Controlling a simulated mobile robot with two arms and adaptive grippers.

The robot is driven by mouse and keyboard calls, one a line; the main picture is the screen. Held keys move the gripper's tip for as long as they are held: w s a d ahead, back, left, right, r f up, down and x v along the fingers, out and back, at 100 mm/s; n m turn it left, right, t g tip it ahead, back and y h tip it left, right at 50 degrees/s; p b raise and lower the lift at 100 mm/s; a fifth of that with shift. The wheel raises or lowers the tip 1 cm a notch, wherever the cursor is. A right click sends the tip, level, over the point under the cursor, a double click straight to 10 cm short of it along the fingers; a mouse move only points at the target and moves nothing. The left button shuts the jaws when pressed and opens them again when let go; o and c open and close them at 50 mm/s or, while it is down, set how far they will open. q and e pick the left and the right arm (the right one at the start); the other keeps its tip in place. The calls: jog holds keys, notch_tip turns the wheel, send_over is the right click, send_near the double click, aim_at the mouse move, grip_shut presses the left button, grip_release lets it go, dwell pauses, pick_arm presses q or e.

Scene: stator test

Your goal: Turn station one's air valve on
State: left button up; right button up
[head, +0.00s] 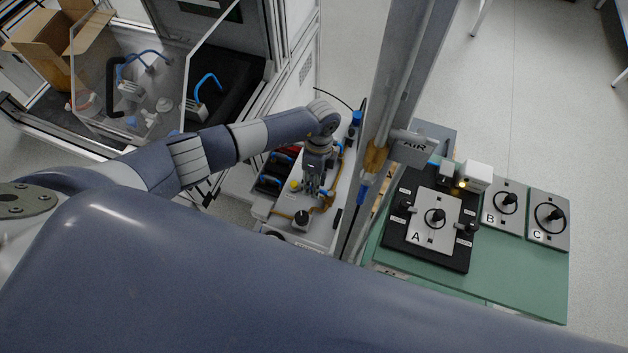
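A grey sign reading AIR (412,148) is fixed to the upright metal post (398,80). Beside it on the post is a brass-coloured fitting (375,160), which looks like the air valve, with a blue part (362,192) just below it. I cannot tell the handle's position. My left gripper (312,190) points down over a light grey bench unit, left of the post and apart from the fitting. Its fingers are small here, and I cannot tell whether they are open or shut. My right gripper is not in view.
The bench unit carries a yellow button (295,186), a black knob (302,217) and orange tubing. Right of the post, a green table (400,263) holds plates marked A, B and C. A clear-guarded enclosure (130,75) stands at upper left. My arm covers the lower part.

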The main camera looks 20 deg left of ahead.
pick_arm(q)
jog(key=shift+c, duration=0.3)
grip_shut()
jog(key=shift+w, duration=0.1)
